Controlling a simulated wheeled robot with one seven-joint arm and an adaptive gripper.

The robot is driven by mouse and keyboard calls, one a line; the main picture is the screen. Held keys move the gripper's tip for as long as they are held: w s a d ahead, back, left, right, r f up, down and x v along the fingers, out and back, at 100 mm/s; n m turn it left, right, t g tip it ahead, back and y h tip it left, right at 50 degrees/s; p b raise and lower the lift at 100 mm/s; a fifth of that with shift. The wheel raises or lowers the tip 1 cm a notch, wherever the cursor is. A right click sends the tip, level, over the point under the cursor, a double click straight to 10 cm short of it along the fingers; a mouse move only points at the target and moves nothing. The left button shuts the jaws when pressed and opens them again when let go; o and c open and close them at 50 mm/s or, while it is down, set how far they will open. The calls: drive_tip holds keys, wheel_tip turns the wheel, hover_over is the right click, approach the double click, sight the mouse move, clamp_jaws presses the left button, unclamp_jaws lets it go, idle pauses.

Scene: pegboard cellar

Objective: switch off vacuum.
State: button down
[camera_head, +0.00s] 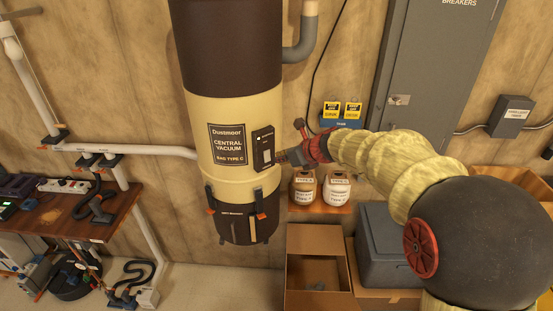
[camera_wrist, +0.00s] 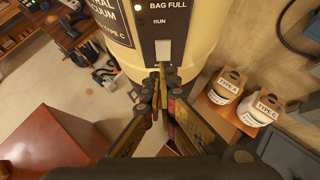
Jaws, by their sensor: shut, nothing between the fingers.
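The central vacuum (camera_head: 235,110) is a tall cream and dark brown canister on the wall, with a "Dustmoor Central Vacuum" label. A dark control panel (camera_head: 263,148) sits on its right front; in the wrist view the panel (camera_wrist: 168,20) reads "BAG FULL" and "RUN". A pale switch (camera_wrist: 163,50) is low on the panel; I cannot tell its position. My gripper (camera_head: 283,157) is at the panel's lower right. In the wrist view my gripper (camera_wrist: 159,74) is shut and empty, its tips just below the switch. I cannot tell whether they touch the panel.
Two bag containers (camera_head: 320,188) stand on a small shelf right of the vacuum. An open cardboard box (camera_head: 317,265) and a grey bin (camera_head: 385,245) are below. A wooden bench (camera_head: 80,210) with a power strip is at left. Floor (camera_head: 215,285) under the vacuum is clear.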

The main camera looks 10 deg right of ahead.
drive_tip(key=s+d+r, duration=0.2)
drive_tip(key=s+r, duration=0.2)
drive_tip(key=r, duration=0.3)
drive_tip(key=shift+s+r, duration=0.2)
drive_tip(key=shift+s, duration=0.05)
drive_tip(key=shift+w, duration=0.1)
